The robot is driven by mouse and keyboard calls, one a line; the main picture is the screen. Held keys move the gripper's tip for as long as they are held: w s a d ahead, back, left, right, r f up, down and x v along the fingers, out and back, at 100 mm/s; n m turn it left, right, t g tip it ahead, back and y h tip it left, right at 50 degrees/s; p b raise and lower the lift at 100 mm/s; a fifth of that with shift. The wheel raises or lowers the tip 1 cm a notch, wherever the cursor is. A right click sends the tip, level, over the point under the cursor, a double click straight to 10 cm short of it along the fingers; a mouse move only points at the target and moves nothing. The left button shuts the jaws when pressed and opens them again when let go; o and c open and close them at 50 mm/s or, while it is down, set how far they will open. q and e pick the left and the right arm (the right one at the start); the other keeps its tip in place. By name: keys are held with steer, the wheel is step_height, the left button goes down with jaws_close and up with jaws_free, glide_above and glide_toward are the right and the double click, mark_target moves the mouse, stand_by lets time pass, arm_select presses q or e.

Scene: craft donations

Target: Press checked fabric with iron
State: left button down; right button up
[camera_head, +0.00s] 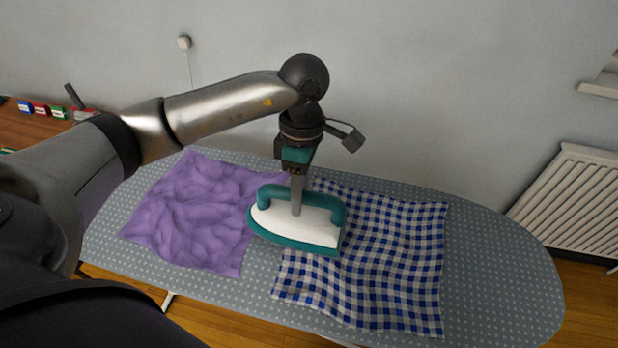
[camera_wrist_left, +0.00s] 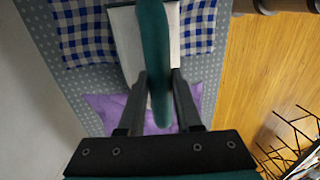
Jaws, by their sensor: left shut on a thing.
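The iron (camera_head: 300,222), white with a teal handle and teal lower edge, is upright at the left part of the checked fabric (camera_head: 385,260). Its pointed end is toward the purple fabric. I cannot tell whether its sole touches the cloth. The blue and white checked fabric lies rippled on the ironing board (camera_head: 500,275). My left gripper (camera_head: 297,200) is shut on the iron's handle from above. In the left wrist view the teal handle (camera_wrist_left: 153,60) runs between the fingers, with checked fabric (camera_wrist_left: 85,35) beyond. My right gripper is not in view.
A crumpled purple fabric (camera_head: 195,215) lies on the left part of the dotted board. The board's right end is bare. A wall stands behind, with a radiator (camera_head: 575,205) at the right. Small coloured boxes (camera_head: 42,108) stand on a wooden surface at the far left.

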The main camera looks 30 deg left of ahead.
mark_target(341, 201)
arm_select(q)
steer(key=shift+f+b, duration=0.4)
steer(key=shift+f, duration=0.15)
steer(key=shift+s+f, duration=0.1)
steer(key=shift+f, duration=0.1)
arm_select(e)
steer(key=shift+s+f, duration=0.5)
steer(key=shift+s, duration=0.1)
arm_select(q)
steer(key=shift+f, duration=0.15)
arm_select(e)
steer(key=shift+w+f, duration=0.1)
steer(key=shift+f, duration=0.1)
